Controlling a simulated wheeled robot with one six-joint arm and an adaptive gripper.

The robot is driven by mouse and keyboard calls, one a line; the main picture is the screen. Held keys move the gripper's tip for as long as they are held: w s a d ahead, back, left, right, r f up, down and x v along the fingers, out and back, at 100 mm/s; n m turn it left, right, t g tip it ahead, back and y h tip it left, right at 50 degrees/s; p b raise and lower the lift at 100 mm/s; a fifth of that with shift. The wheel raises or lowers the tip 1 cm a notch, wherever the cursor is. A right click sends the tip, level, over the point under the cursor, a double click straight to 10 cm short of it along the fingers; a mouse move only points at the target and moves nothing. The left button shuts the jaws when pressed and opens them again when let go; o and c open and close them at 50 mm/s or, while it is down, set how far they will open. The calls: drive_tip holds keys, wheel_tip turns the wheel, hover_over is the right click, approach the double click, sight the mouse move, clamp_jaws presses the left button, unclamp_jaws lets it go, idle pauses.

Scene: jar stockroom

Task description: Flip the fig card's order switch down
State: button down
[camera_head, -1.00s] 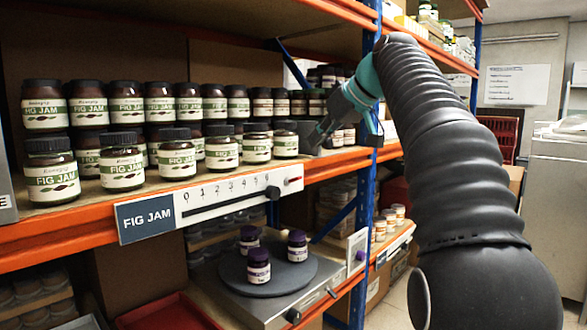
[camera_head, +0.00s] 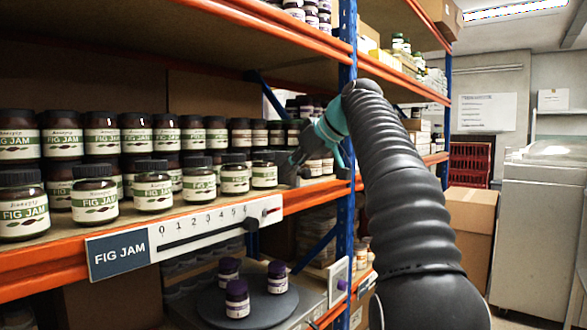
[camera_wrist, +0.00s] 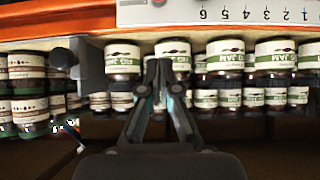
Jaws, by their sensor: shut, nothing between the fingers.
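The fig card (camera_head: 182,234) is a white strip on the orange shelf edge. It has a blue FIG JAM label (camera_head: 118,253), a 0 to 6 scale and a black slider knob (camera_head: 251,225) near the 6 end. A small red switch (camera_head: 265,213) sits at its right end; its position is too small to tell. In the wrist view the card (camera_wrist: 235,13) appears upside down at the top. My gripper (camera_head: 296,158) is above and right of the switch, near the last fig jars. Its fingers (camera_wrist: 158,64) are shut and empty, with fig jars behind them.
Fig jars (camera_head: 152,190) stand in rows behind the card. A grey plate (camera_wrist: 88,65) stands beside the jars in the wrist view. Below are a round turntable (camera_head: 245,306) with purple-lidded jars and another white card (camera_head: 339,282). A blue upright (camera_head: 346,60) stands beside my arm.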

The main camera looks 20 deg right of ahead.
hover_over(273, 211)
drive_tip(key=w, duration=0.1)
wheel_tip(273, 211, down, 4)
drive_tip(key=shift+d+f, duration=0.1)
drive_tip(key=shift+f, duration=0.1)
drive_tip(key=shift+s+d+f+b, duration=0.15)
drive_tip(key=shift+s+f+b, duration=0.05)
drive_tip(key=shift+f+b, duration=0.3)
drive_tip(key=shift+s+d+f+b, duration=0.2)
drive_tip(key=shift+f+b, duration=0.15)
drive_tip(key=shift+f, duration=0.15)
drive_tip(key=shift+s+d+f, duration=0.15)
drive_tip(key=shift+s+f, duration=0.1)
drive_tip(key=shift+f, duration=0.5)
drive_tip(key=shift+f+b, duration=0.15)
drive_tip(key=shift+b, duration=0.5)
